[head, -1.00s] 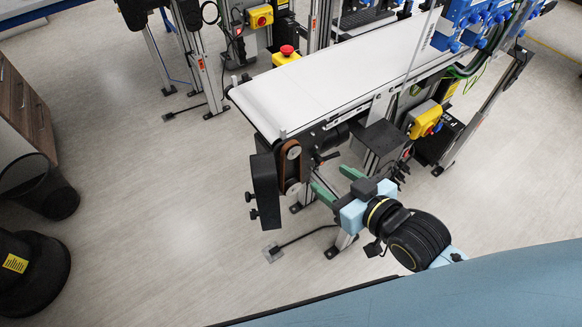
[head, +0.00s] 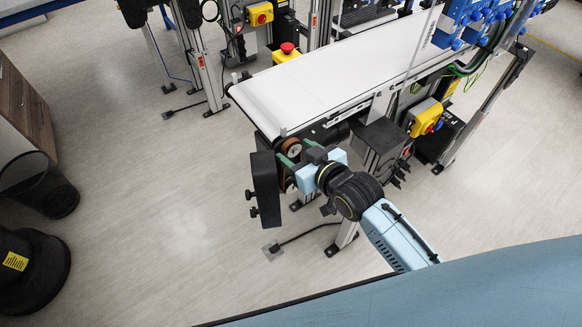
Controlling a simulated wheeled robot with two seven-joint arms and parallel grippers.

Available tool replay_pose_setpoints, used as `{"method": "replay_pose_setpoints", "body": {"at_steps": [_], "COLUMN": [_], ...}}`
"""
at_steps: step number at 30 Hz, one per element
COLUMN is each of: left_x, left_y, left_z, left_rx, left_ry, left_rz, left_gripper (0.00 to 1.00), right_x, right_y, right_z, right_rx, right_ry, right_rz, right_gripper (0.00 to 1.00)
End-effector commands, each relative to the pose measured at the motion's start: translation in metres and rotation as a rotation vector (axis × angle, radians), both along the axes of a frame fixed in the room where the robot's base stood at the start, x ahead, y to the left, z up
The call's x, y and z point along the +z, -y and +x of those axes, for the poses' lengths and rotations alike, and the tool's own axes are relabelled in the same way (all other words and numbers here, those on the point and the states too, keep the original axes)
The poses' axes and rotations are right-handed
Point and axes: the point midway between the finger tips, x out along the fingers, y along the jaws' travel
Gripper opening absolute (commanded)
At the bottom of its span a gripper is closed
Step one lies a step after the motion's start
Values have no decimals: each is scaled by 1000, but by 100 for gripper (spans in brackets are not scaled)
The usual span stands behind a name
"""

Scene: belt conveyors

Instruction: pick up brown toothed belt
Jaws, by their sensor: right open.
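The brown toothed belt (head: 283,173) runs around pulleys at the near end of the white conveyor, beside an open black cover plate (head: 265,188). A round pulley (head: 293,150) shows at its top. My right gripper (head: 292,152) is open, with its green fingers at the upper part of the belt. The fingers and gripper body hide much of the belt, and I cannot tell whether they touch it. My left gripper is not in view.
The white conveyor (head: 330,75) extends to the upper right. A dark motor box (head: 378,140) and a yellow switch box (head: 425,118) sit on its near side. A red emergency button (head: 287,47) is behind.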

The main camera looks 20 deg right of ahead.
Motion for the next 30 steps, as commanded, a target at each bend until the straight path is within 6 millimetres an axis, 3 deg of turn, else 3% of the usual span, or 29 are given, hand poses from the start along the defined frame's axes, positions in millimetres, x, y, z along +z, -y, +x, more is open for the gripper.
{"method": "replay_pose_setpoints", "body": {"at_steps": [9, 19, 30], "left_x": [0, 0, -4], "left_y": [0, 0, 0], "left_z": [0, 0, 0], "left_rx": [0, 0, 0], "left_ry": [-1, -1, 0], "left_rz": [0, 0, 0], "left_gripper": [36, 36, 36], "right_x": [-2, -2, 0], "right_y": [-2, -2, -2], "right_z": [4, 4, 5], "right_rx": [1, 1, 0], "right_ry": [0, 0, 1], "right_rz": [0, 0, 1], "right_gripper": [56, 13, 12]}}
